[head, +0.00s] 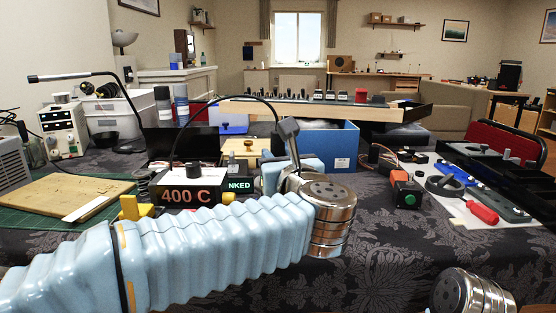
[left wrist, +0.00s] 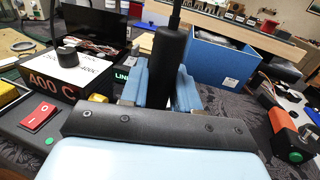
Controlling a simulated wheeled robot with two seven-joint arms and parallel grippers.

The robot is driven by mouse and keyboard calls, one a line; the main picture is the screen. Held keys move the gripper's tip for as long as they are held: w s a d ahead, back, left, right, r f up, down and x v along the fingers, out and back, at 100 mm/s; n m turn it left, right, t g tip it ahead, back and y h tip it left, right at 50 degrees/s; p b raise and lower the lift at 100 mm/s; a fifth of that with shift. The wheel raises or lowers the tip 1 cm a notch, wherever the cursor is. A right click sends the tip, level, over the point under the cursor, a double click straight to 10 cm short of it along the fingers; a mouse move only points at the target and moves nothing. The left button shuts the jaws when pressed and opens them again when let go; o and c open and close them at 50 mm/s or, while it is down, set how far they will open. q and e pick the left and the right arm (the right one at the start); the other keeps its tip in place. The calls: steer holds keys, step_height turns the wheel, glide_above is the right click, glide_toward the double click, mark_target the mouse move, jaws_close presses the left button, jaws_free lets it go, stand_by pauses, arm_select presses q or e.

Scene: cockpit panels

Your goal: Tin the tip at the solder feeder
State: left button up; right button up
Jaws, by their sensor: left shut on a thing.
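My left gripper (head: 287,172) is partly behind my own silver wrist in the head view. In the left wrist view its two blue fingers (left wrist: 163,88) are shut on the black handle of the soldering iron (left wrist: 169,55), which stands roughly upright. The iron's handle (head: 290,140) also shows in the head view, with its cord arching left. The tip is hidden. The station reading 400 C (head: 186,194) is left of the gripper. An orange box with a green button (head: 405,190) is to the right; I cannot tell whether it is the solder feeder. My right gripper is out of view.
A blue open bin (head: 340,150) stands just behind the gripper. A dark display (head: 240,185) partly reads "NKED". A wooden board on a green mat (head: 110,220) is at left. A red-handled screwdriver (head: 482,210) and tools lie at right.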

arm_select(q)
step_height(320, 180, up, 7)
steer(key=p, duration=0.4)
steer(key=shift+f, duration=0.1)
stand_by(0.7)
